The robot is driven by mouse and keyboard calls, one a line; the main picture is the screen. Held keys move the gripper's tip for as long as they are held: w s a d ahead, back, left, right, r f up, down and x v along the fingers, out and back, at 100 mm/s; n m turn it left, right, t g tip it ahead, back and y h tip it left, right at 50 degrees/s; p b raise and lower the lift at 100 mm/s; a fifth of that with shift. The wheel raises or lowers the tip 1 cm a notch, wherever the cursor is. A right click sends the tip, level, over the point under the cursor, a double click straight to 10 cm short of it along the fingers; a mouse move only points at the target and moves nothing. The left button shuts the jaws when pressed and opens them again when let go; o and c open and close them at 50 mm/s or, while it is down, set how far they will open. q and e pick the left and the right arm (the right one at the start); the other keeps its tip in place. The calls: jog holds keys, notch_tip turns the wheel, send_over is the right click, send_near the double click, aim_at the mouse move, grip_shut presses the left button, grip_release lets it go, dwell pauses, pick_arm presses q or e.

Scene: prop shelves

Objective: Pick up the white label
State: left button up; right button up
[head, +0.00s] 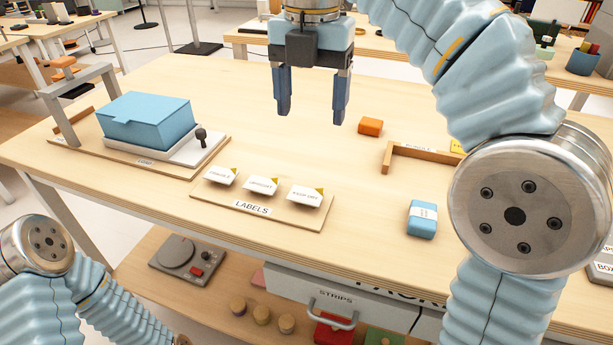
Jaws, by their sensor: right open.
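A blue box (147,120) sits on a board at the left under a grey frame. An orange block (370,126), a wooden corner rail (420,153) and a blue wrapped block (422,218) lie to the right. The tabletop between the labels and my right gripper is clear.

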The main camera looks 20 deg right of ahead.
aim_at(308, 190)
jog(key=f, duration=1.3)
jog(key=shift+s+a+f, duration=0.2)
jog(key=shift+s+a, duration=0.05)
jog(key=shift+f, duration=0.25)
jog(key=shift+c, duration=0.3)
jog(key=c, duration=0.8)
